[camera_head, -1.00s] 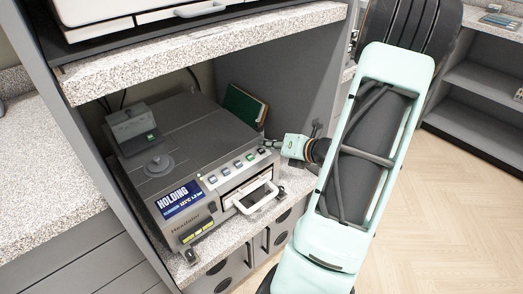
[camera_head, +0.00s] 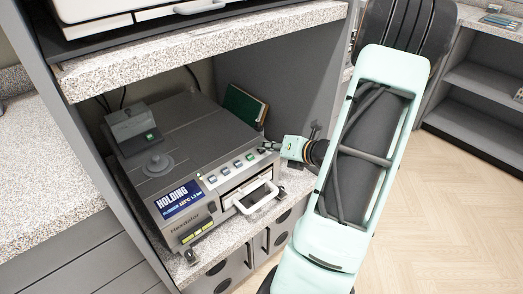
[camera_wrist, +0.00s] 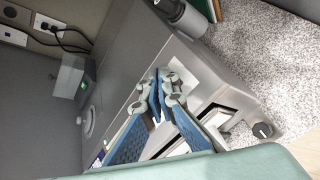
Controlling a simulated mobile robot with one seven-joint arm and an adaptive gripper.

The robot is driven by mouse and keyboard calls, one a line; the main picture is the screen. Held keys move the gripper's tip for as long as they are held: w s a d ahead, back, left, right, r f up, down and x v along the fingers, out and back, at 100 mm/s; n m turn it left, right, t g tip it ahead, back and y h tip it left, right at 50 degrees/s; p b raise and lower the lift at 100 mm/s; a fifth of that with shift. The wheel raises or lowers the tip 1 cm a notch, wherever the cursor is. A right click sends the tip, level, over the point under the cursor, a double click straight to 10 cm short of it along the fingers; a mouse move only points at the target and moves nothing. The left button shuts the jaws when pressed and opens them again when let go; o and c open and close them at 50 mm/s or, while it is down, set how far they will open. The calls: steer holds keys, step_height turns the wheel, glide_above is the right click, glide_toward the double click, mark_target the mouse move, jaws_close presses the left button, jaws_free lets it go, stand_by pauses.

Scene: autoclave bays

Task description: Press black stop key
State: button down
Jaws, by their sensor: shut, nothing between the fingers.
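The grey benchtop autoclave (camera_head: 195,125) sits in the bay. Its blue display (camera_head: 180,197) reads HOLDING. A row of small keys (camera_head: 238,163) runs along the sloping front edge, right of the display. My gripper (camera_head: 266,148) is at the right end of this row, its fingers pointing left. In the wrist view my gripper (camera_wrist: 162,84) is shut and empty, fingertips close over the panel. The fingers hide much of the key row there. I cannot make out for sure which key is the black stop key, nor whether the fingertips touch a key.
A white-framed door handle (camera_head: 262,196) sticks out below the keys. A granite shelf (camera_head: 205,45) overhangs the autoclave. A green book (camera_head: 243,105) stands behind it at the right. A grey box (camera_head: 132,128) sits on its top. Open floor lies to the right.

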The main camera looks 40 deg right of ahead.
mark_target(269, 160)
steer(key=shift+w+f, duration=0.1)
steer(key=shift+f, duration=0.2)
steer(key=shift+r, duration=0.15)
stand_by(0.4)
steer(key=shift+s+r+p, duration=0.3)
steer(key=shift+r+p, duration=0.35)
steer(key=shift+r, duration=0.05)
steer(key=r+p, duration=0.1)
steer(key=s+r+p, duration=0.1)
steer(key=r+p, duration=0.2)
steer(key=shift+s+r, duration=0.3)
steer(key=shift+r, duration=0.05)
stand_by(0.6)
